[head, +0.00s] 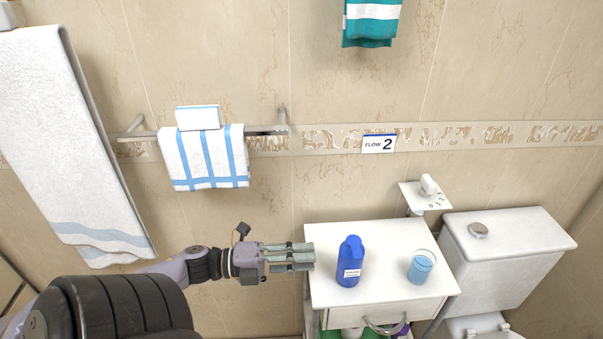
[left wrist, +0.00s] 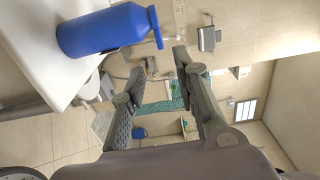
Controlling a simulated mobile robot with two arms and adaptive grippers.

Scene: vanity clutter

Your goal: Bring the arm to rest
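My left arm comes in from the left in the head view. Its gripper (head: 312,257) points right and ends at the left edge of the white vanity cabinet top (head: 385,236). In the left wrist view the two fingers (left wrist: 158,66) stand apart with nothing between them. A blue bottle (head: 350,262) with a white label stands upright on the cabinet, a short way right of the fingertips. The bottle also shows in the left wrist view (left wrist: 103,32), to one side of the fingers and apart from them. My right gripper is not in view.
A glass of blue liquid (head: 421,267) stands right of the bottle. A white toilet tank (head: 505,243) is at the right. A striped towel (head: 204,158) hangs on a wall rail, and a large white towel (head: 65,130) hangs at the left.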

